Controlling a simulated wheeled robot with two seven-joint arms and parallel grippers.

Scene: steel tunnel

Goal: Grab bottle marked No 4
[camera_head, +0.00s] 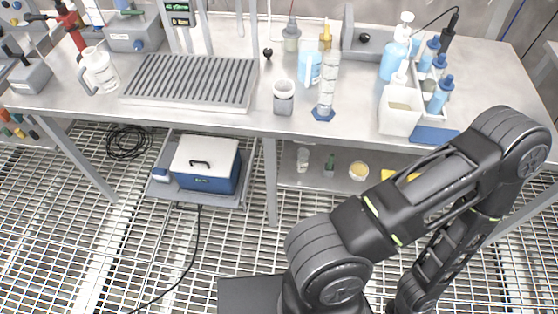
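No marking "No 4" is legible on any bottle. Several blue-capped bottles (439,97) stand in a white rack at the right of the bench. A light blue pump bottle (393,62) stands just left of them. A small grey bottle (291,40) and a yellow-topped bottle (326,38) stand at the back, near the middle. A small clear bottle (303,160) and a green one (329,165) stand on the lower shelf. My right arm's black links cross the lower right, in front of the bench; neither gripper shows.
The steel bench (220,118) spans the view. It holds a ribbed grey tray (190,80), a jug (98,70), a blue-based cylinder (327,85), a grey cup (284,97) and a white open box (400,112). A blue-and-white box (206,165) sits below. The grating floor is mostly clear.

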